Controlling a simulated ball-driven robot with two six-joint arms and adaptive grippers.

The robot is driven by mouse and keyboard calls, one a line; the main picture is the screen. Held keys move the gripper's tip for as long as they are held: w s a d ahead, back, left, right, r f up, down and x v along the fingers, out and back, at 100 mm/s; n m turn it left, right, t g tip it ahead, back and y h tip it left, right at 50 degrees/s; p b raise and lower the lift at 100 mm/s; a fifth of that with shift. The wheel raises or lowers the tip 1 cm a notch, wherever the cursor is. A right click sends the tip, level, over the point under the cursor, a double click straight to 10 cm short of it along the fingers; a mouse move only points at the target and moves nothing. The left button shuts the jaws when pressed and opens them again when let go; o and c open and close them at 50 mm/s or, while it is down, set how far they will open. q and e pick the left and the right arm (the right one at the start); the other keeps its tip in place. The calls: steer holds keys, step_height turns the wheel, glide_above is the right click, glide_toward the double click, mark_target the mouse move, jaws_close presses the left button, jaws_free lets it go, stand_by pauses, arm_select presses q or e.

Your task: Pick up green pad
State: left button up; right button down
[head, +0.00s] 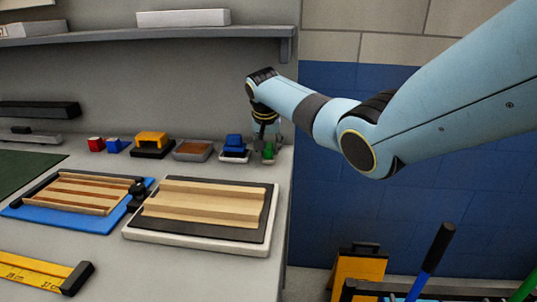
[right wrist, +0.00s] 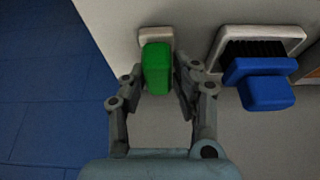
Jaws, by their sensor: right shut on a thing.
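The green pad (head: 268,153) stands at the back right of the grey bench in the head view. It also shows as a green block (right wrist: 157,68) between my fingers in the right wrist view, with a light base behind it. My right gripper (head: 266,138) reaches down over it, and its fingers (right wrist: 158,90) are shut on the pad's two sides. Whether the pad is clear of the bench, I cannot tell. My left gripper is not in view.
A blue brush-like block (head: 234,145) on a light tray stands close to the left of the pad. A grey tray (head: 193,151) and a yellow block (head: 152,140) stand farther left. The bench's right edge is near. A wooden panel on a white tray (head: 190,243) lies in front.

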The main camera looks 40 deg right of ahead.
mark_target(270, 143)
steer(key=shift+r, duration=0.1)
step_height(270, 143, up, 4)
steer(key=shift+r, duration=0.2)
steer(key=s+a+r+p, duration=0.2)
steer(key=s+r, duration=0.4)
steer(key=s, duration=0.5)
steer(key=shift+s+r, duration=0.25)
